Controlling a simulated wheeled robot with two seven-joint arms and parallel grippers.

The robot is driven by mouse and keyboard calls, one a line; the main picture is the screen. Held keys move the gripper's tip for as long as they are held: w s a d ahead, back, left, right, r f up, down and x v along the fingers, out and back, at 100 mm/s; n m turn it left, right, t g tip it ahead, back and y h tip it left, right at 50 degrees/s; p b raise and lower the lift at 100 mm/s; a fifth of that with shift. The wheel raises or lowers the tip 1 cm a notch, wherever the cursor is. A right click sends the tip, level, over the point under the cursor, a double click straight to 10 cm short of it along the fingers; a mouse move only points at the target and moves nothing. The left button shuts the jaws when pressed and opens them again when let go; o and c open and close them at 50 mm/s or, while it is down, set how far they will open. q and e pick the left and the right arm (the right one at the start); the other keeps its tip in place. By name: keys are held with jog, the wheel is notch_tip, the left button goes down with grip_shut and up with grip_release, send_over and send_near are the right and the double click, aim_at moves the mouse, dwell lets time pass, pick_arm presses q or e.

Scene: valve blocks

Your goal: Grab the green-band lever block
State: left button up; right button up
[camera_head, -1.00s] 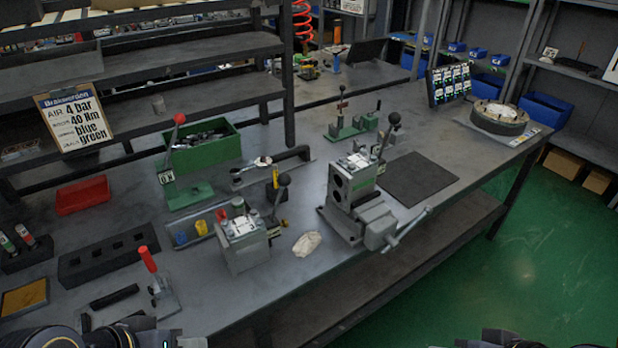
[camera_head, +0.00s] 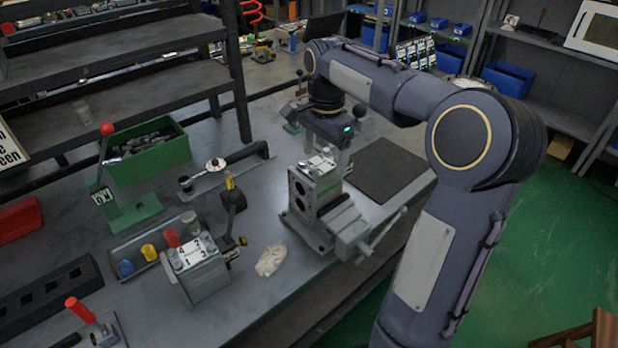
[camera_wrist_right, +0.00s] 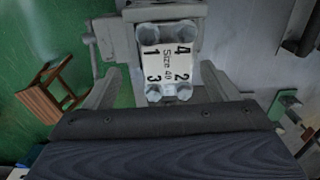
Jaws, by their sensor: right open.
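A grey lever block (camera_head: 314,184) with a green-tinted side sits in the vise at mid-table in the head view. Its top plate, marked "Size 40", shows in the right wrist view (camera_wrist_right: 165,64). My right gripper (camera_head: 322,160) points down over this block, its fingers open and apart, with nothing held. In the wrist view the fingers (camera_wrist_right: 160,76) stand to either side of the block's top; whether they touch it I cannot tell. The block's lever is mostly hidden by my right arm. A second numbered block (camera_head: 196,270) stands at the front left. My left gripper is out of view.
The vise (camera_head: 345,228) has a handle sticking out over the table's front edge. A pale crumpled rag (camera_head: 270,260) lies between the two blocks. A green lever stand (camera_head: 125,205) and green bin (camera_head: 150,152) stand to the left. A black mat (camera_head: 385,168) lies right.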

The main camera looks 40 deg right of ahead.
aim_at(320, 179)
jog(key=f, duration=0.8)
jog(key=shift+w+a+f, duration=0.1)
jog(key=shift+w+a, duration=0.1)
jog(key=shift+w, duration=0.2)
grip_shut()
jog(key=shift+w, duration=0.1)
